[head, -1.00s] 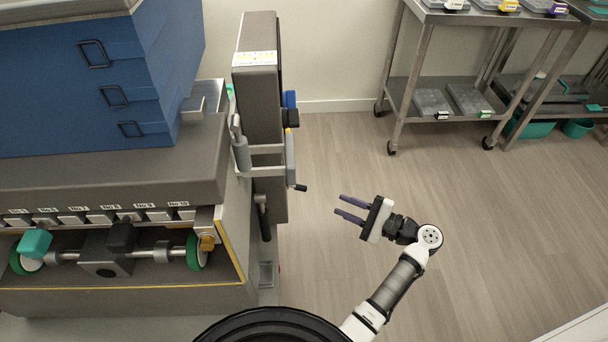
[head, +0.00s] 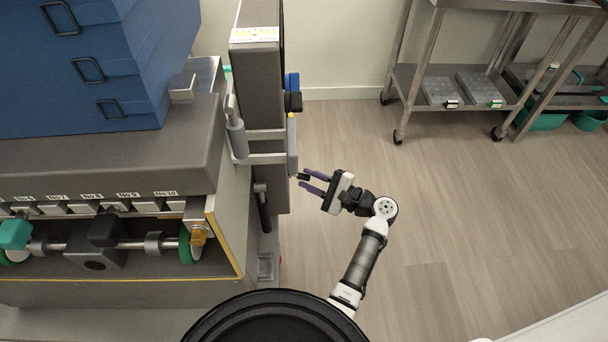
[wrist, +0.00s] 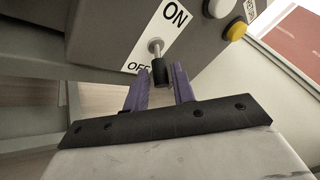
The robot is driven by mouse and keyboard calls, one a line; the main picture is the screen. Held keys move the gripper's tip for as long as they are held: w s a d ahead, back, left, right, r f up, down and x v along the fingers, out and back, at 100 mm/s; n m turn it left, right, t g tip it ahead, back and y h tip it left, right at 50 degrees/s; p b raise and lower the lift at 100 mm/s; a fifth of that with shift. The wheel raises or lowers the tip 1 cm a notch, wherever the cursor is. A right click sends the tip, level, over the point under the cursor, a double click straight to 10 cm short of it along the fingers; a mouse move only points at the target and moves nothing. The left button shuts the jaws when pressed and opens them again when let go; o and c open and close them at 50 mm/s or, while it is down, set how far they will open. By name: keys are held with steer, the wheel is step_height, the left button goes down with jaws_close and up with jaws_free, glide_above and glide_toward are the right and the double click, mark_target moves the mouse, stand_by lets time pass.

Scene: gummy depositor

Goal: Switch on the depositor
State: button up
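The depositor (head: 105,165) is the large grey machine with blue hoppers filling the left of the head view. A grey control box on its right side shows in the wrist view (wrist: 105,35), with a white ON/OFF plate (wrist: 172,18). A toggle switch with a black tip (wrist: 160,72) sticks out of this plate, its tip near the OFF lettering. My gripper (head: 305,181) is open, its two purple fingers one on each side of the black tip. It also shows in the wrist view (wrist: 160,84). I cannot tell whether either finger touches the tip.
A yellow button (wrist: 236,31) and a white button (wrist: 219,8) sit right of the switch plate. A wheeled metal table (head: 462,98) stands at the back right. The wooden floor (head: 460,215) between it and the machine is clear.

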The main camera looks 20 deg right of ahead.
steer(key=shift+x, duration=1.15)
jaws_close()
